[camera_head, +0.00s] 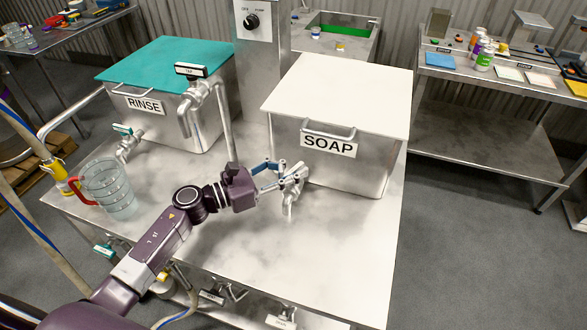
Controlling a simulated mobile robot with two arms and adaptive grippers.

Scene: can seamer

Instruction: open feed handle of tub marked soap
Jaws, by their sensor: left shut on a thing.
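The soap tub (352,160) is a steel box with a white lid (345,90) and a label reading SOAP (328,146). Its feed tap (290,208) comes out low at the front left, with the spout pointing down. My left gripper (287,181) is at the top of this tap, shut on the feed handle (297,171). The fingers partly hide the handle, so its exact angle is hard to tell. My right gripper is not in view.
The rinse tub (180,122) with a teal lid stands to the left, with its own tap (129,145). A clear jug (112,190) with a red handle stands at the steel table's (340,255) left edge. The table's front right is clear.

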